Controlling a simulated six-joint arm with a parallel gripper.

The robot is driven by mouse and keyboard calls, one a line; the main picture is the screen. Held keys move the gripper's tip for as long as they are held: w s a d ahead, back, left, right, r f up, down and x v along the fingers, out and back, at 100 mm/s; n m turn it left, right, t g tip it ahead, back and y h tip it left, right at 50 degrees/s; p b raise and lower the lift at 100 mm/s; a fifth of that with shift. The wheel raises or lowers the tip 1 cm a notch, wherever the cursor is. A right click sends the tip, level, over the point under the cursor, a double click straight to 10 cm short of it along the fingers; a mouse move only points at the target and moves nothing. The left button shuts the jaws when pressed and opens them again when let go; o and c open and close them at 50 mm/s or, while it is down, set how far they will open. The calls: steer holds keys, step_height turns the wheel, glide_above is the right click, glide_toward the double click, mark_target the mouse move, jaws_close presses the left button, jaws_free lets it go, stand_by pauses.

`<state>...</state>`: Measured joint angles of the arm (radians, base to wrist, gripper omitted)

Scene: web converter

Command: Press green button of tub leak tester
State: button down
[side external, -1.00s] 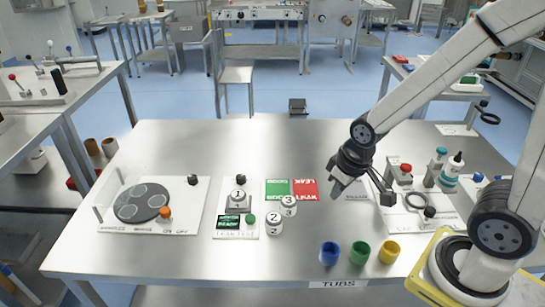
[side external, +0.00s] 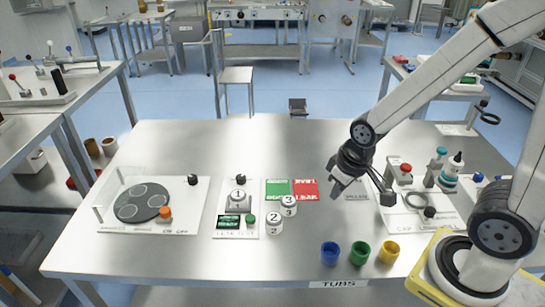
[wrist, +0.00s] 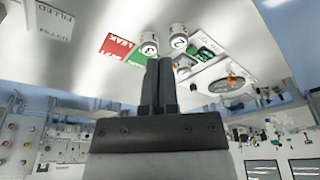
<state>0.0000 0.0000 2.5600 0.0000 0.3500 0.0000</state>
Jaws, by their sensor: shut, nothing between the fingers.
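The tub leak tester (side external: 237,208) is a white plate on the table, left of centre. Its green button (side external: 250,218) is at the front right of the plate, beside a small dark display with green text (side external: 229,221). A tub marked 1 (side external: 238,197) sits on the tester behind them. My gripper (side external: 335,192) is shut and empty, above the table to the right of the tester and apart from it. In the wrist view its fingers (wrist: 158,80) are together; the tester (wrist: 203,47) shows beyond them, and the button is too small to tell there.
Tubs marked 2 (side external: 275,224) and 3 (side external: 288,204) stand between the tester and my gripper. Green (side external: 277,188) and red (side external: 305,189) cards lie behind them. Blue (side external: 329,253), green (side external: 360,252) and yellow (side external: 388,252) cups stand at the front. A hotplate-like unit (side external: 142,203) is at left.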

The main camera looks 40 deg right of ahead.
stand_by(0.5)
steer(key=m+t+y, duration=0.3)
steer(key=m+t, duration=0.2)
steer(key=t, duration=0.1)
glide_above(253, 218)
step_height(253, 218, down, 8)
steer(key=shift+a+r, duration=0.15)
steer(key=shift+r, duration=0.1)
steer(key=shift+f, duration=0.15)
steer(key=shift+f, duration=4.3)
